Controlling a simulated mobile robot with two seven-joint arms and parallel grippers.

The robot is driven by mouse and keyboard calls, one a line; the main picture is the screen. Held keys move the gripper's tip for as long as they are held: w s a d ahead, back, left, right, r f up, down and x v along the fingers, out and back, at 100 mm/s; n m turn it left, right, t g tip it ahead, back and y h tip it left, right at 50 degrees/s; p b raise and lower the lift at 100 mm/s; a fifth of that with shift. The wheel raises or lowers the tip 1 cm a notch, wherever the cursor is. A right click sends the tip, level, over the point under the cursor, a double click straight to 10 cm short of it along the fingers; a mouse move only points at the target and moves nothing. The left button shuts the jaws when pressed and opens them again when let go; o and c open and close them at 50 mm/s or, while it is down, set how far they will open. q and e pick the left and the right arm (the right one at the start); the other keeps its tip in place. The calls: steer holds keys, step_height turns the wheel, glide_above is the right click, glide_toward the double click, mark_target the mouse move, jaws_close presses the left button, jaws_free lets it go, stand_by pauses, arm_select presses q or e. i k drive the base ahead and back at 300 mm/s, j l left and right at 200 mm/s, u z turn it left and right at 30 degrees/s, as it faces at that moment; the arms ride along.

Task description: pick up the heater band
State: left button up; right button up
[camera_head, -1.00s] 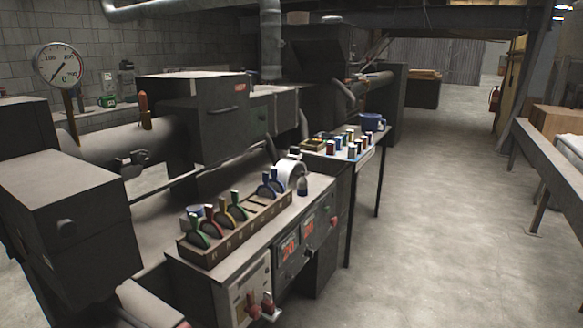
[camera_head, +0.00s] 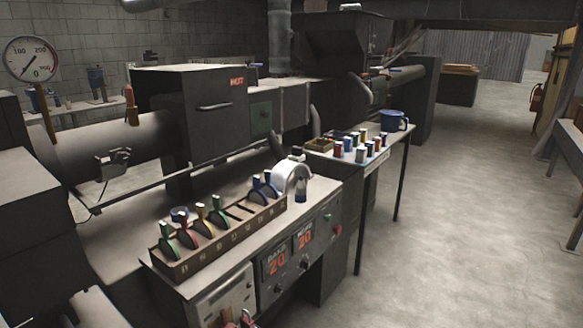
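A white, ring-shaped band (camera_head: 293,175) stands on its edge on top of the control cabinet (camera_head: 316,190), just past the far end of a slotted rack. It looks like the heater band. A small dark bottle-like item (camera_head: 301,191) stands close in front of it.
The rack (camera_head: 222,243) holds several coloured-handled tools. The large dark machine (camera_head: 195,105) fills the left and back. The floor (camera_head: 450,230) at right is open.

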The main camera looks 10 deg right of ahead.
mark_target(281, 174)
steer(key=i+l+u, duration=0.1)
steer(key=i+l, duration=0.3)
steer(key=l, duration=0.25)
steer(key=i+l+u, duration=0.15)
steer(key=l, duration=0.2)
steer(key=i+l+u, duration=0.1)
steer(key=i+l, duration=0.15)
steer(key=i+l+u, duration=0.1)
steer(key=l, duration=0.35)
steer(key=i+l, duration=0.25)
steer(key=l, duration=0.15)
steer(key=i+l+u, duration=0.15)
steer(key=l, duration=0.25)
steer(key=i+l+u, duration=0.1)
steer(key=l, duration=0.3)
